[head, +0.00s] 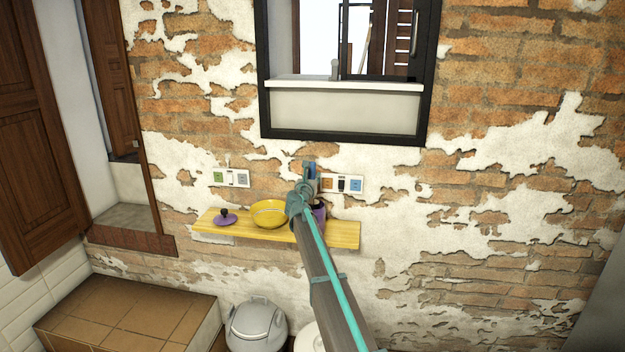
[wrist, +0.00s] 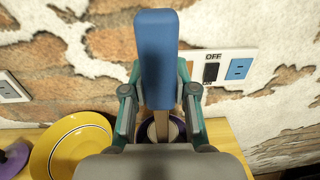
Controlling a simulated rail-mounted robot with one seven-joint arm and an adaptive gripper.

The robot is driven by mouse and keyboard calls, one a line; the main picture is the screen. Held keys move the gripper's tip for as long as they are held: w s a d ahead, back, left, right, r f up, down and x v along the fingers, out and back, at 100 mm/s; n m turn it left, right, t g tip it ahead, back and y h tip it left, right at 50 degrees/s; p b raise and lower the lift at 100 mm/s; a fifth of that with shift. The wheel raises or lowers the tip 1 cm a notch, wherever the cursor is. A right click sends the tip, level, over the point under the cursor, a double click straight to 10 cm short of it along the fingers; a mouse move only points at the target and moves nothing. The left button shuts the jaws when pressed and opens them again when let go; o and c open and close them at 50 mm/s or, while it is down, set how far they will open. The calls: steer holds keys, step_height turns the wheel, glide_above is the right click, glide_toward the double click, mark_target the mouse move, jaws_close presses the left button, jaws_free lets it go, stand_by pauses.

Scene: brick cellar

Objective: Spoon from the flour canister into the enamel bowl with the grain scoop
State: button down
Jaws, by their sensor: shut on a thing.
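My gripper (wrist: 158,98) is shut on the grain scoop (wrist: 155,50), its blue handle pointing up between the fingers. The scoop's thin light shaft runs down towards the opening of the purple flour canister (head: 320,213); its lower end is hidden, so I cannot tell how deep it sits. The canister's purple rim and pale inside show below the gripper in the wrist view. My arm hides part of the canister in the head view. The yellow enamel bowl (head: 268,213) stands left of the canister; it also shows in the wrist view (wrist: 82,138).
A purple lid (head: 226,217) with a dark knob lies left of the bowl on the narrow yellow wooden shelf (head: 345,234). The brick wall with socket plates (head: 342,184) is close behind. The shelf's right end is bare. A grey bin (head: 257,325) stands below.

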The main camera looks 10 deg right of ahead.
steer(key=shift+r+p, duration=2.35)
steer(key=shift+r, duration=0.75)
